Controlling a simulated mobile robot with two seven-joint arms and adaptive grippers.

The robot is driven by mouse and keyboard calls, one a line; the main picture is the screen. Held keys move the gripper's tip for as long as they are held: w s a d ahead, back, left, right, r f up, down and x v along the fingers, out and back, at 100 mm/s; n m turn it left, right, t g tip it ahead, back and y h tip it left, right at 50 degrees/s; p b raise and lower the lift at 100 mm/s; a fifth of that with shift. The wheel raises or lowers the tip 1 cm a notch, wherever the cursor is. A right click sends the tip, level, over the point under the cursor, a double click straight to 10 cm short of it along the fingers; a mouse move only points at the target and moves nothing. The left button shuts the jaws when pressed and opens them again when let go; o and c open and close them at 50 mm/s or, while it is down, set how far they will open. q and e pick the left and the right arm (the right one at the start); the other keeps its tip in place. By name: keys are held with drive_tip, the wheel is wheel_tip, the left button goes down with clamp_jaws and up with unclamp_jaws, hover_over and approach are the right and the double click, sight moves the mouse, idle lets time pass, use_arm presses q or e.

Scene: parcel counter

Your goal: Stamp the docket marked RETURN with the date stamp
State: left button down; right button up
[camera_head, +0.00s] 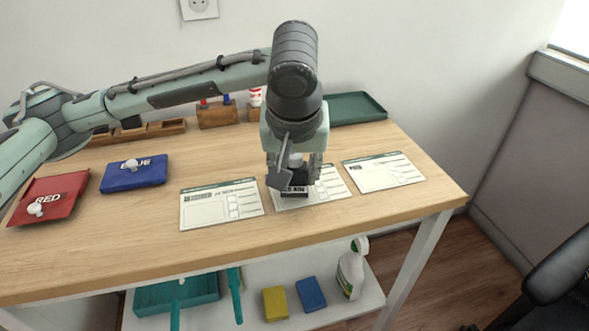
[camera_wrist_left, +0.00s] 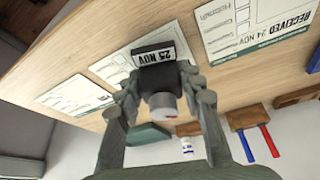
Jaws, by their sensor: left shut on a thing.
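My left gripper (camera_head: 294,172) is shut on the date stamp (camera_head: 294,190), which has a dark body with a white label. In the left wrist view the label on the stamp (camera_wrist_left: 155,57) reads 25 NOV. The gripper holds it over the middle docket (camera_head: 325,185); I cannot tell whether it touches the paper. A left docket (camera_head: 215,212) and a right docket (camera_head: 385,172) lie flat on either side. In the wrist view one docket (camera_wrist_left: 255,30) carries the words RECEIVED 24 NOV. The word RETURN is not readable on any docket. My right gripper is not in view.
A wooden block (camera_head: 217,116) with red and blue handles and a green tray (camera_head: 355,108) stand at the back. The counter's front strip (camera_head: 130,255) is clear.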

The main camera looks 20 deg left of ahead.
sight(294, 156)
use_arm(q)
drive_tip(key=shift+f, duration=0.35)
idle(0.7)
drive_tip(key=shift+r+p, duration=0.7)
drive_tip(key=shift+r, duration=2.3)
